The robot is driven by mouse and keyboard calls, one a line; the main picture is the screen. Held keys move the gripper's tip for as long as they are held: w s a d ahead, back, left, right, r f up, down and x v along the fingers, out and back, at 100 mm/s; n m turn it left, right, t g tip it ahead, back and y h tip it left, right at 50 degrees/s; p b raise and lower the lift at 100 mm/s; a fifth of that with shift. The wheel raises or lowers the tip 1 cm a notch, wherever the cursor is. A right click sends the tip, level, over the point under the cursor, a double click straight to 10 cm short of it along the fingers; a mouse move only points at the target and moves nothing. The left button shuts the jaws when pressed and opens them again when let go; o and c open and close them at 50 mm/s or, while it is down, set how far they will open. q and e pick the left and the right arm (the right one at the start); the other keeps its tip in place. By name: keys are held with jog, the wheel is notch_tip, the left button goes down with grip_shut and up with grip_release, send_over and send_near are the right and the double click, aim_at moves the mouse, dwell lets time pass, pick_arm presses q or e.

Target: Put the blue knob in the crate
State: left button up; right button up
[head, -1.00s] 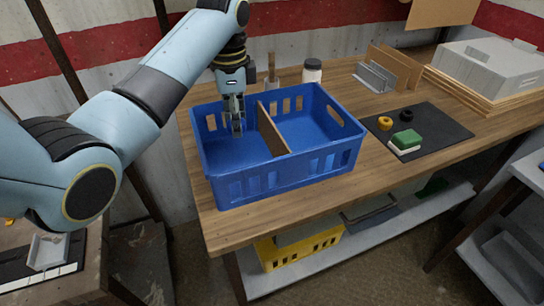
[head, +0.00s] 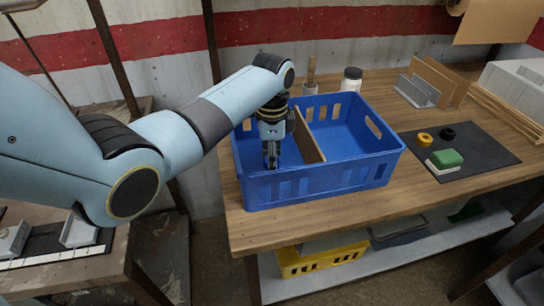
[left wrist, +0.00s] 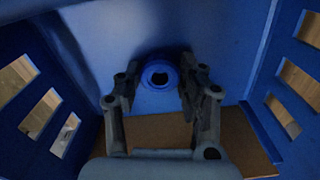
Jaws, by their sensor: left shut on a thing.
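The blue crate (head: 348,176) stands on the wooden table, with a brown divider (head: 308,136) splitting it into two compartments. My left gripper (head: 271,160) reaches down into the left compartment, its fingers below the rim. In the left wrist view, the blue knob (left wrist: 159,71), round with a dark hole in its middle, sits between the tips of my left gripper (left wrist: 160,80), which is shut on it. Blue crate walls surround it there. The knob is hidden in the head view, and I cannot tell whether it touches the crate floor. My right gripper is not in view.
A dark mat (head: 490,150) to the right holds a yellow ring (head: 424,139), a black ring (head: 447,133) and a green-and-white block (head: 445,160). A white jar (head: 351,80) and a brush-like tool (head: 311,76) stand behind the crate. A yellow crate (head: 322,262) is on the shelf below.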

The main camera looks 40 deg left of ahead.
pick_arm(q)
jog(key=shift+f, duration=0.15)
jog(key=o, duration=1.2)
jog(key=shift+c, duration=0.2)
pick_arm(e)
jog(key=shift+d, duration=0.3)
pick_arm(q)
notch_tip(320, 180, up, 12)
jog(key=shift+r, duration=0.2)
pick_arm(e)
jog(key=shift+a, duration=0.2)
pick_arm(q)
jog(key=shift+r, duration=0.1)
